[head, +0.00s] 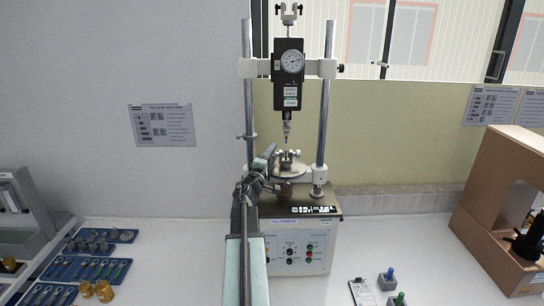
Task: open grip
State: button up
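A test stand with two upright columns stands on the white bench. Its black force gauge (289,85) with a round dial is mounted between the columns. A small upper grip (286,130) hangs under the gauge. A metal lower grip (290,158) sits on the round plate below it. My arm reaches up from the bottom of the head view, and my gripper (268,160) is just left of the lower grip. I cannot tell whether it touches the grip. The fingers are small and partly hidden, so their opening is unclear.
The stand's control box (298,248) with buttons is right of my arm. Blue trays (82,270) of small metal parts lie at left. A clipboard (362,291) and small blocks with coloured knobs lie at front right. A wooden box (497,215) stands at far right.

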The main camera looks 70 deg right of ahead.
jog(key=shift+r, duration=0.1)
jog(key=r+y+p, duration=0.1)
jog(key=p, duration=0.3)
jog(key=shift+s+n+y+p, duration=0.1)
jog(key=shift+n+y+p, duration=0.2)
jog(key=shift+p, duration=0.05)
jog(key=n+y+p, duration=0.1)
jog(key=y+p, duration=0.1)
jog(key=p, duration=0.2)
jog(key=shift+d, duration=0.1)
jog(key=w+a+p, duration=0.1)
jog(key=a, duration=0.8)
jog(key=w+a+f+n+t+b, duration=0.1)
jog(key=w+a+f+t, duration=0.1)
jog(key=w+a, duration=0.2)
jog(key=w+a+f+n+t+y+b, duration=0.1)
jog(key=w+a, duration=0.4)
jog(key=w, duration=0.6)
jog(key=w+a+f+n+t+y+b, duration=0.1)
jog(key=w+a+f+n+t+b, duration=0.1)
jog(key=w, duration=0.6)
jog(key=shift+a+f+t+b, duration=0.4)
jog(key=shift+a+f+b, duration=0.3)
jog(key=shift+a, duration=0.5)
